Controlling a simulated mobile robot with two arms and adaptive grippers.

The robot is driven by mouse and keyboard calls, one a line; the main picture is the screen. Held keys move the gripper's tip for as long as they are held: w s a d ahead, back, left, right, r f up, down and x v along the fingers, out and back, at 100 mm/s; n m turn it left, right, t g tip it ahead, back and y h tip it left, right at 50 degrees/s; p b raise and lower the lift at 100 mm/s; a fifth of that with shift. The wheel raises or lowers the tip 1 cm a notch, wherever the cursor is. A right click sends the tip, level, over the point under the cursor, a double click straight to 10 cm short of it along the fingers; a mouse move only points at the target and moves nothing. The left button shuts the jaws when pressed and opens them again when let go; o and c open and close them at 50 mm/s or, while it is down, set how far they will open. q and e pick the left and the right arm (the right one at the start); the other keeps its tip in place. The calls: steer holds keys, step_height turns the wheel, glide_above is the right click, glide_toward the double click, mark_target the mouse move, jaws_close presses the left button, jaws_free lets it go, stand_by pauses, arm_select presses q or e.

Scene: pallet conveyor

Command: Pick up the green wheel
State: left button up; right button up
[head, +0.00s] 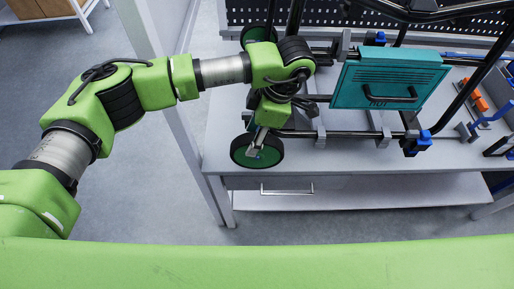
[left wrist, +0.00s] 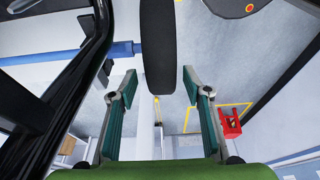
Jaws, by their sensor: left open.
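A green wheel (head: 269,157) with a black tyre sits at the near left corner of a black tubular frame, by the table's left front edge. My left gripper (head: 255,147) reaches down over this wheel and hides part of it. In the left wrist view a black tyre (left wrist: 158,40), seen edge on, stands between the two spread fingers of my left gripper (left wrist: 158,78). There are visible gaps on both sides of the tyre. A second green wheel (head: 258,33) is at the frame's far left corner, partly behind my arm. My right gripper is not in view.
A teal case (head: 390,84) with a black handle lies on the frame. The grey table (head: 350,157) carries blue and orange parts (head: 476,96) at the right. A perforated black panel (head: 250,15) stands behind. The floor (head: 140,190) at the left is clear.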

arm_select(q)
steer(key=p+x, duration=0.2)
steer(key=x, duration=0.2)
steer(key=shift+s+d+f+p, duration=0.2)
steer(key=shift+s+d+p, duration=0.05)
steer(key=shift+d+p, duration=0.15)
steer(key=shift+a+f, duration=0.1)
steer(key=shift+f, duration=0.25)
steer(key=shift+w, duration=0.15)
jaws_close()
